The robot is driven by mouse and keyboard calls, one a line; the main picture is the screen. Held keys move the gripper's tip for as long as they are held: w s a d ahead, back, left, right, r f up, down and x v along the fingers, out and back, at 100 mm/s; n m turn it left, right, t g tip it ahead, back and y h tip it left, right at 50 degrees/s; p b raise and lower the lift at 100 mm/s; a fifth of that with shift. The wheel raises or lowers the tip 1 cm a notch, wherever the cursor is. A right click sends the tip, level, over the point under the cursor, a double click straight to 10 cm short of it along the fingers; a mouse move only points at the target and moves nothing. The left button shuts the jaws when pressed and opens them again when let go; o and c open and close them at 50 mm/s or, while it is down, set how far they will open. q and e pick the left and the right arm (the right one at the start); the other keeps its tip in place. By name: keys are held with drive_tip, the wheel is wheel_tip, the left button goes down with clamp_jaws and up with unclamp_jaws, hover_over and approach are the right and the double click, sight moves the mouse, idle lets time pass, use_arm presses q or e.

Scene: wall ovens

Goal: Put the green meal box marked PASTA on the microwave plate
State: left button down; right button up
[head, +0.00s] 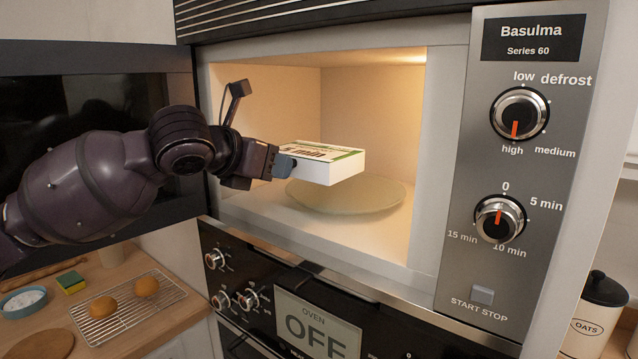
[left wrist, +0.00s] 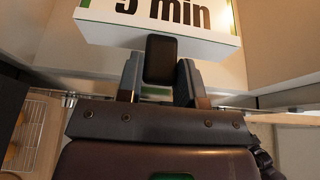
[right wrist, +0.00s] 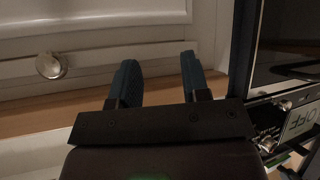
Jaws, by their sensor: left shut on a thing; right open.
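A white meal box (head: 325,163) with green edging is inside the open microwave, held level above the plate; its PASTA marking cannot be read. In the left wrist view the box (left wrist: 160,42) shows "5 min" on its face. My left gripper (head: 287,165) is shut on the box's near left end; its fingers also show in the left wrist view (left wrist: 160,82). The round, pale microwave plate (head: 380,200) lies on the cavity floor, partly hidden by the box, with a gap visible below the box. My right gripper (right wrist: 158,80) is open and empty before white cabinet fronts.
The microwave's control panel (head: 515,170) with two dials borders the opening on the right. The dark open door (head: 90,95) stands at left behind my left arm. An oven panel (head: 318,325) reading OFF is below. A cooling rack (head: 130,310) with buns sits on the lower-left counter.

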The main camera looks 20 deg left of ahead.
sight(314, 149)
use_arm(q)
drive_tip(key=w+d, duration=0.1)
drive_tip(key=w, duration=0.3)
drive_tip(key=w+d+p, duration=0.1)
drive_tip(key=w+d, duration=0.1)
drive_tip(key=w, duration=0.1)
drive_tip(key=w+d+p, duration=0.1)
drive_tip(key=w, duration=0.3)
drive_tip(key=shift+w+d+r, duration=0.1)
drive_tip(key=shift+w+d, duration=0.05)
drive_tip(key=shift+w, duration=0.15)
wheel_tip(314, 149, down, 2)
drive_tip(key=shift+f, duration=0.15)
drive_tip(key=shift+s+f, duration=0.1)
drive_tip(key=shift+f, duration=0.35)
wheel_tip(314, 149, down, 3)
drive_tip(key=shift+f+p, duration=0.1)
drive_tip(key=shift+p, duration=0.3)
drive_tip(key=shift+w+f, duration=0.2)
drive_tip(key=shift+f, duration=0.15)
use_arm(e)
drive_tip(key=shift+s+r, duration=0.2)
drive_tip(key=shift+r, duration=0.3)
drive_tip(key=shift+s+r, duration=0.2)
drive_tip(key=shift+r, duration=0.3)
use_arm(q)
drive_tip(key=shift+f, duration=0.1)
drive_tip(key=c, duration=0.8)
unclamp_jaws()
